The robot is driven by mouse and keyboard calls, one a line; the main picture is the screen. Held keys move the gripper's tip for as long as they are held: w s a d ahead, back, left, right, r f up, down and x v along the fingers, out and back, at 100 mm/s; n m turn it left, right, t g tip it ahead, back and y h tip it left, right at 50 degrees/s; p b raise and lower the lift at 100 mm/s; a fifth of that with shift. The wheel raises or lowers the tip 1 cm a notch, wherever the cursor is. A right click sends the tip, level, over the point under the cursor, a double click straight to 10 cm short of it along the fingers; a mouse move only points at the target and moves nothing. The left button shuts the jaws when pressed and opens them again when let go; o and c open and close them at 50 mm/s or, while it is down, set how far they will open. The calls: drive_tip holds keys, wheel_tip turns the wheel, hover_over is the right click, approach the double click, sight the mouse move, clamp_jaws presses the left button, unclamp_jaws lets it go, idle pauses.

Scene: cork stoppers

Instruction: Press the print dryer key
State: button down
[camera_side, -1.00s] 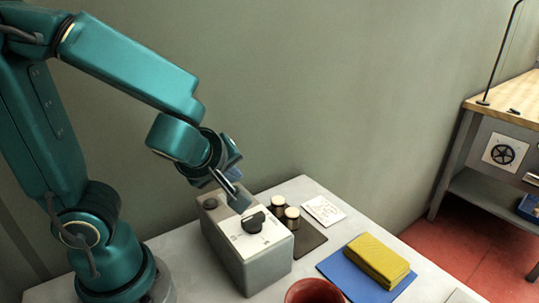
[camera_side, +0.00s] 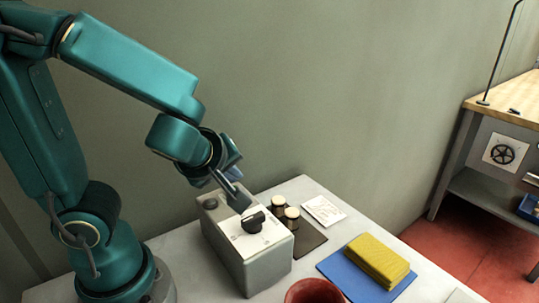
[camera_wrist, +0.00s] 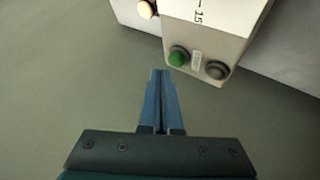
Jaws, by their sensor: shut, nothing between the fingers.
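The print dryer's grey control box (camera_side: 268,272) stands on the pale table, with a dark dial (camera_side: 252,223) on its white top panel. In the wrist view the box (camera_wrist: 212,43) carries a green key (camera_wrist: 177,57) and a dark key (camera_wrist: 215,70) with a small label between them. In the side view, a dark round key (camera_side: 210,203) shows at the box's far end; the green one is hidden. My gripper (camera_side: 241,204) is shut and empty above that end. In the wrist view its blue fingertips (camera_wrist: 160,75) appear just below and left of the green key. I see no clear contact.
Two cork-topped dark pieces (camera_side: 292,212) stand on a dark mat (camera_side: 309,238) right of the box. The wall rises close behind.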

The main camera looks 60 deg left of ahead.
drive_tip(key=shift+f, duration=0.15)
drive_tip(key=shift+f, duration=0.3)
drive_tip(key=shift+f, duration=0.45)
idle(0.9)
drive_tip(key=shift+r, duration=0.9)
drive_tip(key=shift+r, duration=2.5)
